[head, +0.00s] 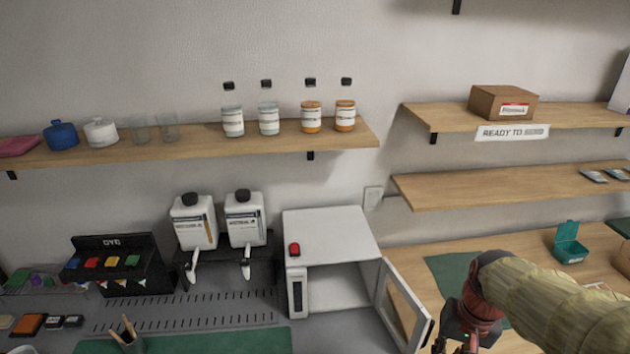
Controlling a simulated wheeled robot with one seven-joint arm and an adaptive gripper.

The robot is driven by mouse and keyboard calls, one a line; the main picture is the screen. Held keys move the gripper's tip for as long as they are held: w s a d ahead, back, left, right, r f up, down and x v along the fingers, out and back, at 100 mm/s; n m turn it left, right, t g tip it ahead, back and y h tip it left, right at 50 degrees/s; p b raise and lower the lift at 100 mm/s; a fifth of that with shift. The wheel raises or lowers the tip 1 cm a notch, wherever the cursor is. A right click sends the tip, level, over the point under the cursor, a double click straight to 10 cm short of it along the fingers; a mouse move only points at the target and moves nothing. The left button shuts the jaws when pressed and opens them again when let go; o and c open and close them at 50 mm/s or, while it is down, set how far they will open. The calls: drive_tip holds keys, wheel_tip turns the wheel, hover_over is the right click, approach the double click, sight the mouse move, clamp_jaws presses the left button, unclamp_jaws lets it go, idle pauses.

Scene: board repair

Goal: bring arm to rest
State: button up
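My arm, in a beige ribbed sleeve, reaches in from the right edge at the lower right of the head view. My gripper (456,346) hangs at its end by the bottom edge, in front of the wooden bench and just right of the open door of a white box-shaped unit (330,238). Its dark fingers are partly cut off by the frame, so I cannot tell whether it is open or shut. I see nothing held in the visible part.
The unit's open door (404,305) stands close to my gripper's left. A green mat (450,268) and a teal open box (570,243) are on the bench. Wall shelves (490,187) are above. Two dispensers (245,218) and a black rack (112,262) stand left.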

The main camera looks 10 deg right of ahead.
drive_tip(key=s+a+r+n+t, duration=0.3)
drive_tip(key=a+r+n+t, duration=0.2)
drive_tip(key=a+r, duration=0.6)
drive_tip(key=shift+s+a+r, duration=0.15)
drive_tip(key=shift+s+a, duration=0.15)
drive_tip(key=shift+a, duration=0.1)
